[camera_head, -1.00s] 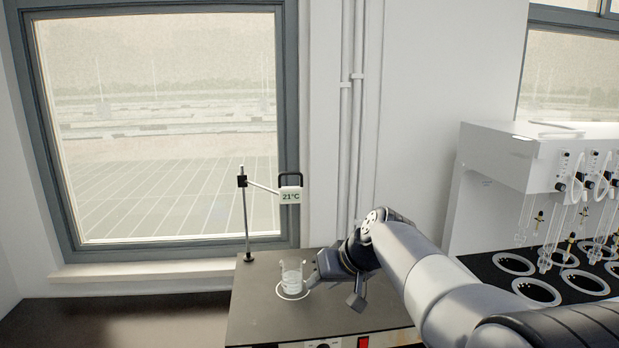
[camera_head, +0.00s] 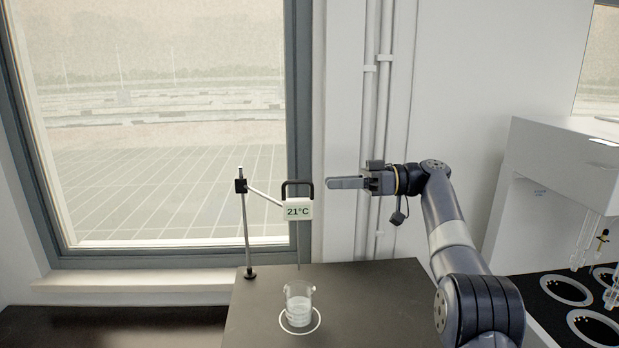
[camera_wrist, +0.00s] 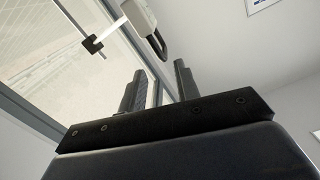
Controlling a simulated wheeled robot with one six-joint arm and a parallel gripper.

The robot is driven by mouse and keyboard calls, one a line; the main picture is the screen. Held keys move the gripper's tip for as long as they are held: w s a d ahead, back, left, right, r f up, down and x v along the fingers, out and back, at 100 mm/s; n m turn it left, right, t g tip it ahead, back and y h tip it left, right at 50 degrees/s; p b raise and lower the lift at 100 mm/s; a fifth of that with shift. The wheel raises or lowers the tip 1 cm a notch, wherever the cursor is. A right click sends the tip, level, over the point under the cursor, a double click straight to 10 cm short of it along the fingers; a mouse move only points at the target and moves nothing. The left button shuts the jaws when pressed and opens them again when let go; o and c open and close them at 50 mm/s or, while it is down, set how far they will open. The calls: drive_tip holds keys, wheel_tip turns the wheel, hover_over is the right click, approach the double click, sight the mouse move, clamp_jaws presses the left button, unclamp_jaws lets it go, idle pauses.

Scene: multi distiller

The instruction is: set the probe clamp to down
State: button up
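The probe clamp's white box (camera_head: 298,209) reads 21°C and has a black loop handle (camera_head: 297,184) on top. A tilted white arm joins it to a black holder (camera_head: 240,186) on an upright rod.
The beaker stands on a white ring on the dark bench top (camera_head: 350,300). A window (camera_head: 160,130) is behind the rod, and wall pipes (camera_head: 370,130) are behind my gripper. A white distiller unit (camera_head: 545,175) with round heating wells stands at the right.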

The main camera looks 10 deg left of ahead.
sight(290, 183)
drive_tip(key=shift+n+g, duration=0.3)
drive_tip(key=shift+n, duration=0.1)
drive_tip(key=p+x, duration=0.1)
drive_tip(key=x, duration=0.9)
drive_tip(key=shift+a+r, duration=0.2)
drive_tip(key=shift+c, duration=0.5)
clamp_jaws()
